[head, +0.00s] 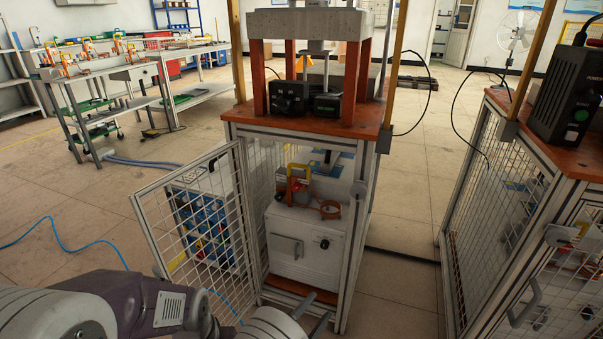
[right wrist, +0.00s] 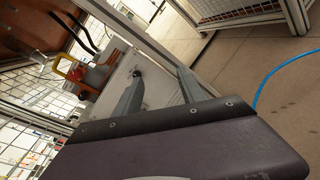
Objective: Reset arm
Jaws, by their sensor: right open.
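The induction heater (head: 305,250) is a pale box on the floor of a caged cabinet in the head view. A round copper-coloured coil (head: 330,209) sticks out at its top, beside a red and yellow part (head: 299,180). The cabinet's mesh door (head: 197,225) is swung open to the left. My right gripper (head: 312,313) is low in front of the cabinet opening, apart from the heater. In the right wrist view its two fingers (right wrist: 158,75) are spread with nothing between them, and the heater's pale front shows beyond. My left gripper does not show.
A press (head: 310,22) and black control boxes stand on the cabinet's orange top. A second mesh cabinet (head: 470,180) is at the right. A workbench (head: 140,70) stands at the back left. Open floor (head: 410,190) lies between the cabinets. A blue hose (head: 60,230) lies at left.

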